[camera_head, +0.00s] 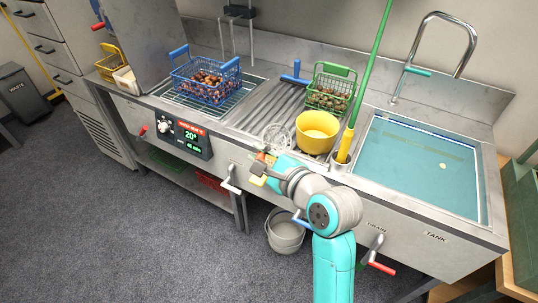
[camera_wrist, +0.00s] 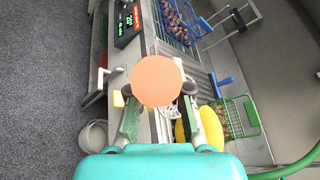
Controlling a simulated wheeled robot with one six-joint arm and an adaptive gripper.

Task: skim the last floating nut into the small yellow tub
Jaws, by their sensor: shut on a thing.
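The small yellow tub (camera_head: 316,143) stands on the ribbed drainboard, and part of it shows in the wrist view (camera_wrist: 181,131). A pale nut (camera_head: 442,166) floats alone in the blue-green water of the tank (camera_head: 410,185) at right. My gripper (camera_head: 265,166) is above the counter's front edge, left of the tub. It is shut on a skimmer, whose wire bowl (camera_head: 277,135) shows just beyond it, left of the tub. In the wrist view a round tan handle end (camera_wrist: 157,80) sits between the fingers and hides much of the skimmer.
A blue basket (camera_head: 207,91) of nuts stands at left, and a green basket (camera_head: 330,98) of nuts stands behind the tub. A tap (camera_head: 440,45) arches over the tank's back.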

